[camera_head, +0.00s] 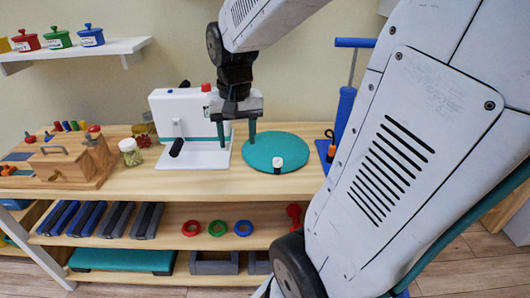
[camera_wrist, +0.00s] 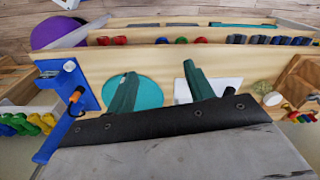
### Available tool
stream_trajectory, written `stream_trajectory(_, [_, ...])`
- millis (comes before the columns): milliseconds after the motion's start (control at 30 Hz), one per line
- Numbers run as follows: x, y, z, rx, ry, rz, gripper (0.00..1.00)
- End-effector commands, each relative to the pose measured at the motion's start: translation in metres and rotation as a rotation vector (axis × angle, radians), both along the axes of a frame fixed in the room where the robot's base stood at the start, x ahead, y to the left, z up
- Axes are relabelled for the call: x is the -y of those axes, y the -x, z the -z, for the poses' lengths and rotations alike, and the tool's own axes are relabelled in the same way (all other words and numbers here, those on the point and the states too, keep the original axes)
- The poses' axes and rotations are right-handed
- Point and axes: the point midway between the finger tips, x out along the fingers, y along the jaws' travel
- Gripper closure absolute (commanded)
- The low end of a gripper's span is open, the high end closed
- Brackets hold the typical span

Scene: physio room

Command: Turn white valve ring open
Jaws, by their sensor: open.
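I cannot clearly make out a white valve ring in either view. A white upright panel device (camera_head: 165,108) with a black bar handle (camera_head: 177,147) and a red knob on top stands on the wooden bench. A teal round disc (camera_head: 295,145) lies to its right, with a small white cylinder (camera_head: 277,165) with a dark underside on it. My gripper (camera_head: 237,140) is open and empty, its teal fingers pointing down in front of the panel's right edge and the disc's left part. In the wrist view, the fingers (camera_wrist: 159,70) are spread above the bench, partly covering the disc (camera_wrist: 148,92) and the white base (camera_wrist: 232,84).
A wooden board box (camera_head: 60,165) and a jar (camera_head: 130,152) stand at the left. A blue stand (camera_wrist: 75,85) with an orange-handled item is beside the disc. A wall shelf (camera_head: 75,52) holds small pots. Weights and rings (camera_head: 217,228) lie on the lower shelf. The bench's front strip is clear.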

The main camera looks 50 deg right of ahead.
Motion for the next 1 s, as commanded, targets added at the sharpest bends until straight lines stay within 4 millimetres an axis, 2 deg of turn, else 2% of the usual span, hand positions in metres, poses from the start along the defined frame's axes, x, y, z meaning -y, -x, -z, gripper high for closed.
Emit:
stream_trajectory(33, [0.028, -0.01, 0.014, -0.017, -0.009, 0.096, 0.47])
stream_trajectory(200, [0.11, -0.026, 0.057, -0.032, -0.025, 0.37, 0.47])
stream_trajectory(300, [0.148, -0.026, 0.081, -0.039, -0.032, 0.491, 0.47])
stream_trajectory(400, [0.174, -0.023, 0.098, -0.042, -0.036, 0.576, 0.47])
stream_trajectory(500, [0.188, -0.021, 0.109, -0.044, -0.038, 0.621, 0.47])
stream_trajectory(600, [0.193, -0.02, 0.118, -0.045, -0.04, 0.639, 0.47])
stream_trajectory(1000, [0.193, -0.02, 0.177, -0.046, -0.04, 0.637, 0.47])
